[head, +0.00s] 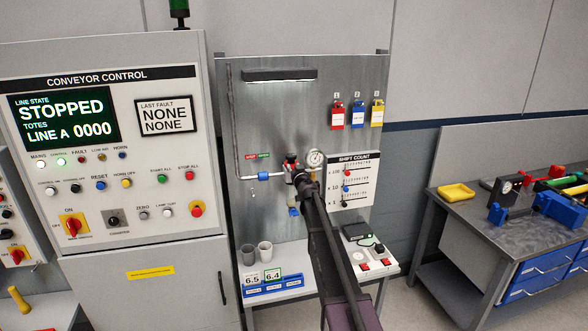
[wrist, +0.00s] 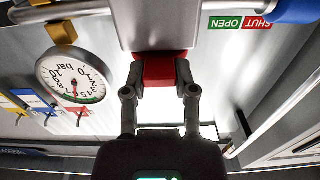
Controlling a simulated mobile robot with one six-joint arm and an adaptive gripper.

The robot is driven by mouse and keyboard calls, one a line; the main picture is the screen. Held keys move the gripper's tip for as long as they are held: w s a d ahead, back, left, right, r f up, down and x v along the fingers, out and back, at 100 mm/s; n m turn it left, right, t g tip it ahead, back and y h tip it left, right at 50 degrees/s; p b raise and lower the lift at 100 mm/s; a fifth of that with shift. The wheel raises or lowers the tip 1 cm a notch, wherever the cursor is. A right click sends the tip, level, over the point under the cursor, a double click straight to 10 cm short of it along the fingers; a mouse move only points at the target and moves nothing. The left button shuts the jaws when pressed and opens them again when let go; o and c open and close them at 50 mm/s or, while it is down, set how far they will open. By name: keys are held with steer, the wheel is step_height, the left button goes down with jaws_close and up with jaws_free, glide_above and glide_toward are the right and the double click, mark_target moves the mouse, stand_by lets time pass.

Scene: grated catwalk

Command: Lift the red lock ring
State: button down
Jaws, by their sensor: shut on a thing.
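The red lock ring (wrist: 165,68) shows in the wrist view between the two fingertips of my gripper (wrist: 160,80), which is shut on it. The ring sits against the edge of a grey valve body (wrist: 165,25); I cannot tell whether there is a gap between them. The wrist view is upside down, with inverted lettering. In the head view my gripper (head: 301,178) is at the pipework on the metal panel, left of and below the pressure gauge (head: 315,158). My arm hides part of the fitting there.
Padlock tags (head: 357,113) hang on the panel. Cups (head: 264,252) stand on the shelf below. A workbench (head: 455,215) is at the right.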

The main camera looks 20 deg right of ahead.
steer(key=shift+w+r+p, duration=0.15)
steer(key=shift+r+p, duration=0.55)
steer(key=shift+r, duration=0.1)
steer(key=shift+c, duration=2)
jaws_free()
steer(key=s, duration=1.2)
